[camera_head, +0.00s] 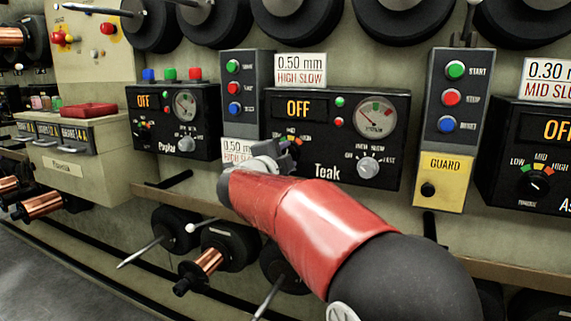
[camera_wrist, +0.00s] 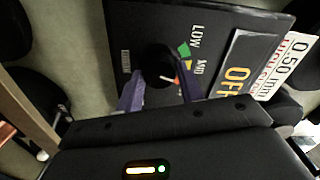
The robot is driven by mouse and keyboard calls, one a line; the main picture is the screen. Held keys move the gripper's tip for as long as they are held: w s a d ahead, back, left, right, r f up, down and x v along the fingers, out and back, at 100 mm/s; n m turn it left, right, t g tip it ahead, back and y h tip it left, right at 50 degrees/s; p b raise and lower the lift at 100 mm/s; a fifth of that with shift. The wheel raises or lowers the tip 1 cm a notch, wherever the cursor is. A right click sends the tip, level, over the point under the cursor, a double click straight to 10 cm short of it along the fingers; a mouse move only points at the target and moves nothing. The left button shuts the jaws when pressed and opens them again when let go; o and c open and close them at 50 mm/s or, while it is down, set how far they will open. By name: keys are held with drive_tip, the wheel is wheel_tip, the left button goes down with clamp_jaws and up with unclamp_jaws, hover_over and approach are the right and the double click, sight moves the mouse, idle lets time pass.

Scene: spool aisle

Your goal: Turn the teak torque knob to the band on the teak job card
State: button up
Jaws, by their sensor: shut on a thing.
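The teak panel (camera_head: 385,110) reads OFF and bears the name Teak. Its job card (camera_head: 300,70) above reads 0.50 mm HIGH SLOW; the card also shows in the wrist view (camera_wrist: 290,62). The black torque knob (camera_wrist: 158,62) sits beside a coloured arc (camera_wrist: 184,50) with LOW and MID readable; the HIGH part is hidden by my gripper. My gripper (camera_wrist: 160,84) is shut on this knob, one finger on each side. In the head view my gripper (camera_head: 283,155) covers the knob. A small pale mark shows on the knob, but its exact pointing is unclear.
A grey speed knob (camera_head: 368,167) and a dial (camera_head: 375,117) are to the right on the same panel. A button box with a yellow guard (camera_head: 443,180) stands further right. Another button box (camera_head: 235,90) is at left, above a partly hidden card (camera_head: 237,150). Spools hang below.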

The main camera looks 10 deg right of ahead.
drive_tip(key=shift+f+m+b, duration=0.15)
drive_tip(key=shift+m+b, duration=0.75)
drive_tip(key=shift+m, duration=0.8)
drive_tip(key=o, duration=1)
drive_tip(key=v, duration=0.7)
drive_tip(key=shift+s+a, duration=0.25)
drive_tip(key=shift+s, duration=0.05)
